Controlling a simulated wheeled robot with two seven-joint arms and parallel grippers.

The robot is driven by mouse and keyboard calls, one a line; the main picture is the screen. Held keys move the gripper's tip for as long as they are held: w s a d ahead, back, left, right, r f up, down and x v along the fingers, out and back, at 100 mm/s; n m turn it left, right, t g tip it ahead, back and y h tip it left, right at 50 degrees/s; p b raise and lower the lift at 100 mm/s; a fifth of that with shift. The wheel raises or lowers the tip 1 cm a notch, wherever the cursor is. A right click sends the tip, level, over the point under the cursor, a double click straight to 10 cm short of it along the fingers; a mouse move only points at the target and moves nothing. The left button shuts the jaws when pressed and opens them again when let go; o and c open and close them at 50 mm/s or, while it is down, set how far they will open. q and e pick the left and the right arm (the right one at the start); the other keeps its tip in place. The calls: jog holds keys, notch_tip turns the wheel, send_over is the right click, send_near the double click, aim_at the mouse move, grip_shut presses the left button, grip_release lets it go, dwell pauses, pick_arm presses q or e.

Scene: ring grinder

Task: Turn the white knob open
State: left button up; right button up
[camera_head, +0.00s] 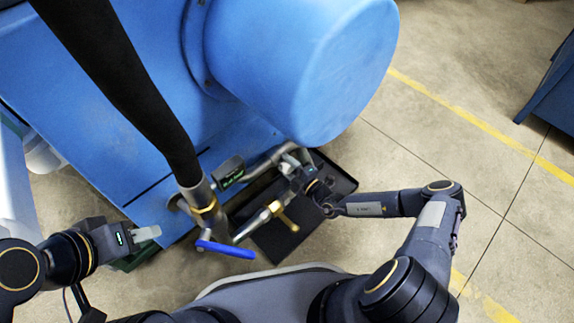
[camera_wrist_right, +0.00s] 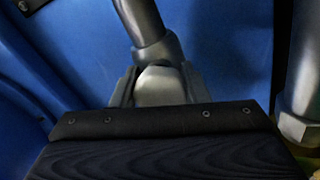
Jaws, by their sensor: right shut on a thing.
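The white knob (camera_wrist_right: 160,86) sits at the end of a grey metal pipe (camera_wrist_right: 143,22) in the right wrist view. The two fingers of my right gripper (camera_wrist_right: 158,92) are on either side of it, and the gripper is shut on it. In the head view my right gripper (camera_head: 294,164) is at the pipework below the blue machine, and it mostly hides the knob. My left gripper (camera_head: 146,234) is at the left, apart from the pipes. Its fingertips are too small to tell whether they are open.
A large blue machine (camera_head: 295,60) fills the upper left. A thick black hose (camera_head: 130,85) runs down to a valve with a blue lever (camera_head: 226,249). A black tray (camera_head: 338,178) lies below.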

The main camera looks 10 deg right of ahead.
aim_at(292, 170)
jog(key=o, duration=1)
jog(key=p+v, duration=0.2)
jog(key=v, duration=0.5)
jog(key=shift+s+d, duration=0.2)
jog(key=shift+s, duration=0.2)
